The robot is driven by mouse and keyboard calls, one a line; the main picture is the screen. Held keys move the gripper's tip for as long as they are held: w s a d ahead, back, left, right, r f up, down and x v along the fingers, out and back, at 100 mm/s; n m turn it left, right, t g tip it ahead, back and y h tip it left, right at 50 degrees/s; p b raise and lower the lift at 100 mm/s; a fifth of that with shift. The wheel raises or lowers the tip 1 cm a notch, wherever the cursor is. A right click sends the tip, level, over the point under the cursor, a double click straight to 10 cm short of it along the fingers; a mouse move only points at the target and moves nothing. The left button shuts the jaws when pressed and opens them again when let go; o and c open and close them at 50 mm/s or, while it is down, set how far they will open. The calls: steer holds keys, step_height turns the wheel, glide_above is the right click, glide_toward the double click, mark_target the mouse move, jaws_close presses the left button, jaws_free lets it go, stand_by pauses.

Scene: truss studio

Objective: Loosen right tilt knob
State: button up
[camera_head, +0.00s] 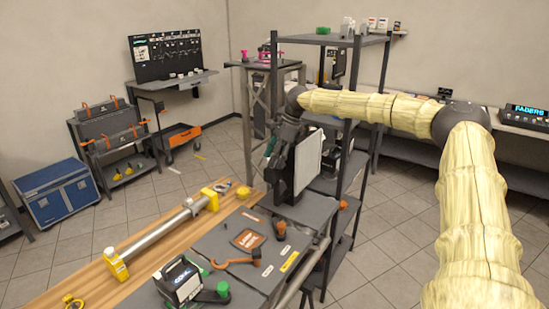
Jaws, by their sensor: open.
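A panel light (309,160) with a pale face and a dark frame stands upright near the middle of the view, at the back end of the grey work surface. My gripper (269,154) is at the left side of this panel, pointing down, with its jaws open and nothing seen between them. I cannot make out the right tilt knob; it is hidden or too small to tell. I cannot tell whether my gripper touches the panel.
A grey shelf rack (352,150) stands close behind and right of the panel. A wooden bench (165,228) bears a metal tube with yellow ends (158,233). An orange clamp (237,262) and a black box (180,281) lie in front. Floor at left is partly free.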

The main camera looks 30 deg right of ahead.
steer(key=shift+a, duration=0.1)
steer(key=shift+r, duration=0.55)
steer(key=v, duration=1.1)
steer(key=shift+d, duration=0.35)
steer(key=shift+f, duration=0.15)
